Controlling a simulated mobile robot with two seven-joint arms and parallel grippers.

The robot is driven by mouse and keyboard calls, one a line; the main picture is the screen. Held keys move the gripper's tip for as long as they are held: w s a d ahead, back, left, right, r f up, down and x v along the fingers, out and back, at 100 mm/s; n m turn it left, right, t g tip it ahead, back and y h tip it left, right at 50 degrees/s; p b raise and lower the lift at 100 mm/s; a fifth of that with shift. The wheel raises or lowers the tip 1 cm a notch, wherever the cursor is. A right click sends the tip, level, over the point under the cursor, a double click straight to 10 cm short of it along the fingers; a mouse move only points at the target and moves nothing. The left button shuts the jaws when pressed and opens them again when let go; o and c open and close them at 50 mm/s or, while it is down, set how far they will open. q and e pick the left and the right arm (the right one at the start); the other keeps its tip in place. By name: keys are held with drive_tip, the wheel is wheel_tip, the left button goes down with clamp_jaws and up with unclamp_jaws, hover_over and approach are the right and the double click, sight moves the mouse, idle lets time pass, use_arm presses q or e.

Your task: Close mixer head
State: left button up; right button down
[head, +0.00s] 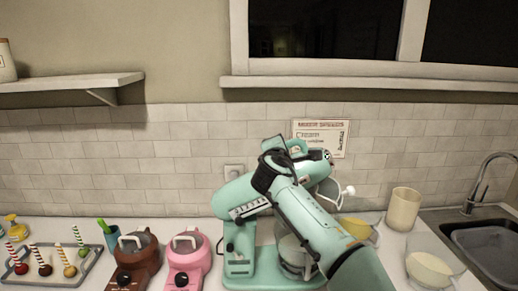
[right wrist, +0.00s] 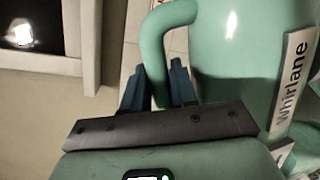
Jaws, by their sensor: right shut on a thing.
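The mint-green stand mixer (head: 237,196) stands on the counter with its head tilted up toward the right. My right arm crosses in front and hides part of the head and bowl. A grey mixing bowl (head: 291,251) sits under the head. In the right wrist view, the two dark fingers of my right gripper (right wrist: 160,88) are on either side of the curved green handle (right wrist: 157,50) of the mixer head, shut on it. The head (right wrist: 232,60) carries a "Whirlane" label. My left gripper is not in view.
Pink (head: 188,261) and brown (head: 136,264) small appliances stand left of the mixer, with a tray (head: 50,282) of striped-stick treats further left. A cream canister (head: 403,209), a bowl (head: 430,269) and the sink (head: 487,250) are to the right. The tiled wall is close behind.

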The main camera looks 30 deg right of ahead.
drive_tip(key=s+d+f+m+b, duration=0.1)
drive_tip(key=d+f, duration=0.1)
drive_tip(key=s+d+f+m+b, duration=0.1)
drive_tip(key=d+f, duration=0.1)
drive_tip(key=s+d+f+m+y+b, duration=0.1)
drive_tip(key=s+d+f, duration=0.1)
drive_tip(key=shift+m, duration=0.4)
drive_tip(key=shift+s+d+f+m+y+b, duration=0.1)
drive_tip(key=shift+d+f+m+y+b, duration=0.15)
drive_tip(key=shift+f, duration=0.2)
drive_tip(key=shift+s+d+f+m+y+b, duration=0.1)
drive_tip(key=shift+d+f+m+b, duration=0.05)
drive_tip(key=shift+d+f+b, duration=0.2)
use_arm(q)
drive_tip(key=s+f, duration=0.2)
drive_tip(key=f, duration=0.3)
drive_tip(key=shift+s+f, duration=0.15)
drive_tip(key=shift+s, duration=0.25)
use_arm(e)
drive_tip(key=shift+f, duration=0.2)
drive_tip(key=c, duration=1)
unclamp_jaws()
